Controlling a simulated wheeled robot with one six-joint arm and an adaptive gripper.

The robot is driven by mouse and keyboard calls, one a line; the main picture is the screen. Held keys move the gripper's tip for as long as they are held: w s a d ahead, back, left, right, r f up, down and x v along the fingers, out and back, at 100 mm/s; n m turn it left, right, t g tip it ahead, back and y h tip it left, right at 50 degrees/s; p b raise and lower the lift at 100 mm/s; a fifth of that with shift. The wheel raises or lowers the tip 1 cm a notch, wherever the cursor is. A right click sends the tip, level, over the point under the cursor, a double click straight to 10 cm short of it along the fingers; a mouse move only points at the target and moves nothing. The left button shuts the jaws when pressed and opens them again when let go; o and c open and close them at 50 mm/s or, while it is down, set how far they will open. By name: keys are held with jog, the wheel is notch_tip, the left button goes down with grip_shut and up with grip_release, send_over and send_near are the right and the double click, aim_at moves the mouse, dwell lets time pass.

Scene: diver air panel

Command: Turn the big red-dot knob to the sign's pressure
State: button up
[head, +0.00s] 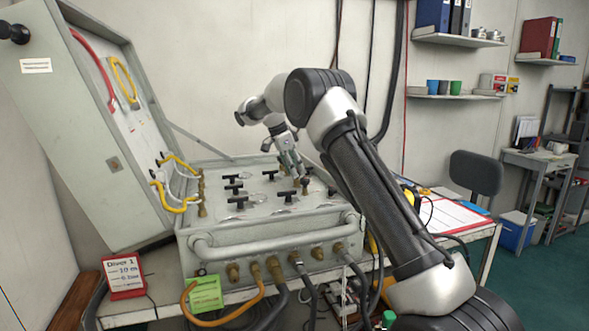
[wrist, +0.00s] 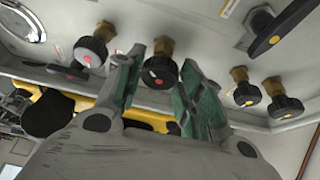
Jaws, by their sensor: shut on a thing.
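In the wrist view, a black round knob with a red dot (wrist: 159,73) on a brass stem sits between the green-padded fingers of my gripper (wrist: 163,62). The fingers are closed around its sides. In the head view my gripper (head: 304,182) reaches down onto the right part of the grey panel top (head: 262,217); the knob is too small to make out there. A red-framed sign (head: 123,276) headed "Diver 1" stands at the left front, its pressure text too small to read surely. The gauge needles cannot be read; a gauge edge (wrist: 22,20) shows at the wrist view's upper left.
Several black T-handles (head: 237,201) stand left on the panel. The open lid (head: 80,130) rises at left.

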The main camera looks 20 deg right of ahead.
jog(key=shift+r, duration=0.1)
jog(key=o, duration=1)
jog(key=v, duration=1.2)
